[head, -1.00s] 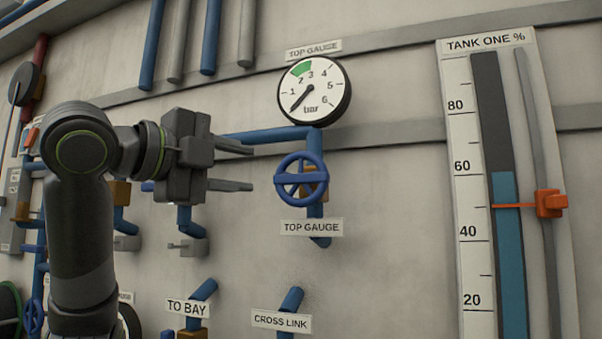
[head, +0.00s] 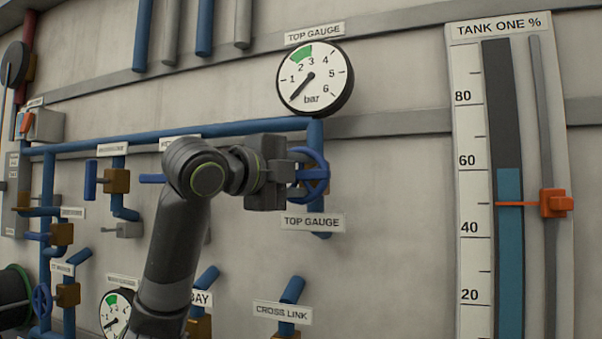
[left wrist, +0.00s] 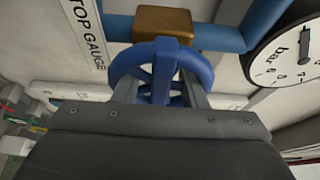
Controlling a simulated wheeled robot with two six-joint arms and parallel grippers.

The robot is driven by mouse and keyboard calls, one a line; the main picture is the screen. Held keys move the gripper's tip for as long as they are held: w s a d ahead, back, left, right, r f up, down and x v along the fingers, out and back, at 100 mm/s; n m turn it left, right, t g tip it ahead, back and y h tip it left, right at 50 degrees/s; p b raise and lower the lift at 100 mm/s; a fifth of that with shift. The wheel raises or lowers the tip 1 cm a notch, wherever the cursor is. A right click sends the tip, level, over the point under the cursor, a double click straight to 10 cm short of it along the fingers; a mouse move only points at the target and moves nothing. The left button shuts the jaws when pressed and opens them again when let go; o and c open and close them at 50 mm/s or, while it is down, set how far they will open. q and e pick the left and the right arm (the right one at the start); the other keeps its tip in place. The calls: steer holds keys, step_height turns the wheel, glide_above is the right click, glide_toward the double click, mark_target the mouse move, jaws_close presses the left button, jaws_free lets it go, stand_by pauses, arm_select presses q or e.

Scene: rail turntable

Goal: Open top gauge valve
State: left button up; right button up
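The top gauge valve is a blue handwheel (head: 323,175) on a blue pipe, above the TOP GAUGE label (head: 313,221). My left gripper (head: 306,174) is at the wheel and hides its left part in the head view. In the left wrist view the wheel (left wrist: 163,60) is straight ahead, with its crossbar between the two fingers of my gripper (left wrist: 161,84). The fingers stand apart with gaps to the bar, so the gripper is open. The round top gauge (head: 315,78) above has its needle at the low end, below 1 bar. My right gripper is not in view.
Blue pipes (head: 220,131) run along the wall left of and above the wheel. The TANK ONE level gauge (head: 468,130) with an orange marker (head: 555,203) is on the right. A CROSS LINK label (head: 282,312) is below. The wall between is clear.

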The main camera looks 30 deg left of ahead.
arm_select(q)
steer(key=shift+c, duration=0.5)
jaws_close()
